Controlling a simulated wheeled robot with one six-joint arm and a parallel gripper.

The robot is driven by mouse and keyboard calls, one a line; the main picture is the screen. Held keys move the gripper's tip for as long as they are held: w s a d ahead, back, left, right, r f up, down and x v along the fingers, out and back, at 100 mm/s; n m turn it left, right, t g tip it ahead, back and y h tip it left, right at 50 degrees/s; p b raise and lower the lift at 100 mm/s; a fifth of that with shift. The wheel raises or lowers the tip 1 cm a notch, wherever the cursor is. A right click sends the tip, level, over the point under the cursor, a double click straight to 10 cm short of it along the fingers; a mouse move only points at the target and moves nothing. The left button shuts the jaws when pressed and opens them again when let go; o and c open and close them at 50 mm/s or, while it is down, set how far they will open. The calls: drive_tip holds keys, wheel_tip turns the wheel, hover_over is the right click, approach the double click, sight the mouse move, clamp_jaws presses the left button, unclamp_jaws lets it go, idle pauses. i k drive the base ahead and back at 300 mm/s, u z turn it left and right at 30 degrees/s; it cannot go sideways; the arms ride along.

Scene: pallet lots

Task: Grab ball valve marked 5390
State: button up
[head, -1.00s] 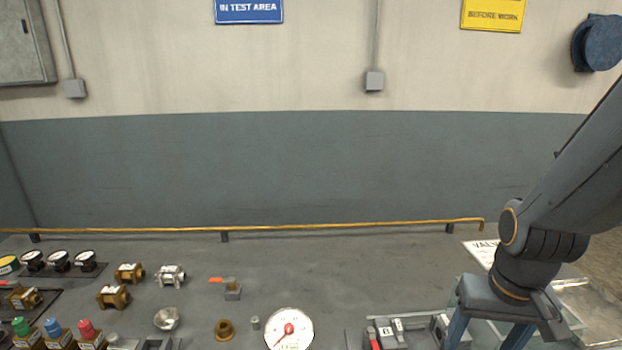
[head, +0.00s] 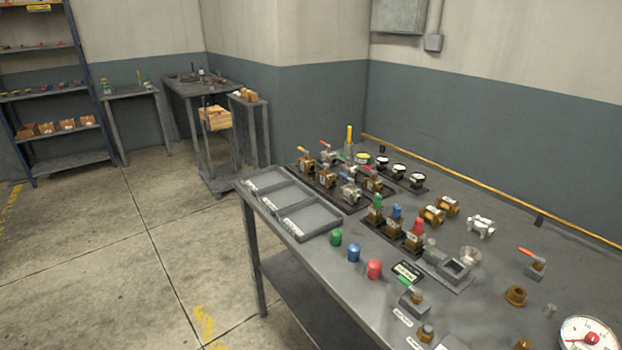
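Several valves stand on the bench (head: 300,262) in the head view. Brass valve bodies without levers (head: 432,215) and a silver one (head: 481,227) lie further right. The tags are too small to read, so I cannot tell which is marked 5390. My gripper is out of view.
Grey trays (head: 307,220) lie along the bench's left edge. Green, blue and red caps (head: 374,269) stand near the front edge. A dial gauge (head: 588,336) is at the lower right. A shelf (head: 60,160) and smaller tables (head: 200,92) stand behind open floor.

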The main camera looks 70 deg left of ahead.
sight(325, 178)
drive_tip(key=u, duration=3)
drive_tip(key=k, duration=0.35)
drive_tip(key=u, duration=0.1)
drive_tip(key=i, duration=0.7)
drive_tip(key=u, duration=0.8)
drive_tip(key=i, duration=1)
drive_tip(key=z, duration=0.6)
drive_tip(key=i, duration=0.85)
drive_tip(key=z, duration=1.1)
drive_tip(key=i, duration=0.7)
drive_tip(key=z, duration=0.1)
